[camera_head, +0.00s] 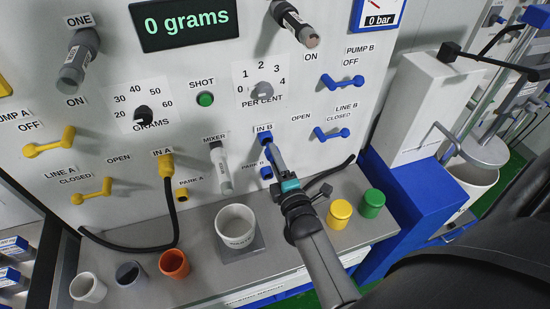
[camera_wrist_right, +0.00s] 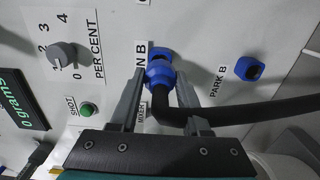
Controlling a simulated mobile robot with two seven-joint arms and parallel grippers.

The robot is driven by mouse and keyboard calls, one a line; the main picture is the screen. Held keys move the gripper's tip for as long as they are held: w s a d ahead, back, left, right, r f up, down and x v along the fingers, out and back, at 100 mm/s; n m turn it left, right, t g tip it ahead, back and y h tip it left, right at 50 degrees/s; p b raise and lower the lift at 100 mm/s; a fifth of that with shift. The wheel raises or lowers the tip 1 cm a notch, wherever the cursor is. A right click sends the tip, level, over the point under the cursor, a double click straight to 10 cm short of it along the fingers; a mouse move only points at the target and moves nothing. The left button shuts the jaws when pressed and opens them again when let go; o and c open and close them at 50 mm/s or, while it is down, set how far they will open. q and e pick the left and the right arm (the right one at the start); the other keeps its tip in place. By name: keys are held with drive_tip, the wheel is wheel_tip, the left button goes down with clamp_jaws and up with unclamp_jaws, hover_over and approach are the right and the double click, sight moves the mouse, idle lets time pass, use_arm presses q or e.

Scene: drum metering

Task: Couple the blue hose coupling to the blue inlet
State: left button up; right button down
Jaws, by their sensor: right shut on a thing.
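My right gripper (camera_head: 273,150) reaches up to the panel at the label IN B. In the right wrist view its two fingers (camera_wrist_right: 158,92) are closed around the blue hose coupling (camera_wrist_right: 160,75), with a black hose running from it to the right. The blue inlet (camera_wrist_right: 159,52) shows just beyond the coupling, and it also shows in the head view (camera_head: 265,136). The coupling is at the inlet's mouth, roughly in line with it; I cannot tell whether it is fully seated. In the head view the gripper hides most of the coupling. My left gripper is not in view.
The empty blue PARK B holder (camera_wrist_right: 249,69) is beside the inlet. A yellow coupling (camera_head: 165,160) sits at IN A. The mixer spout (camera_head: 221,168) and a white cup (camera_head: 236,226) are left of my arm. Yellow (camera_head: 339,214) and green (camera_head: 372,203) containers stand right.

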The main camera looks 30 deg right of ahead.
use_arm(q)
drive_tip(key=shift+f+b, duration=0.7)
use_arm(e)
drive_tip(key=shift+x, duration=1.65)
drive_tip(key=shift+r, duration=0.1)
drive_tip(key=shift+c, duration=1.4)
unclamp_jaws()
drive_tip(key=shift+w, duration=0.1)
drive_tip(key=shift+d, duration=0.1)
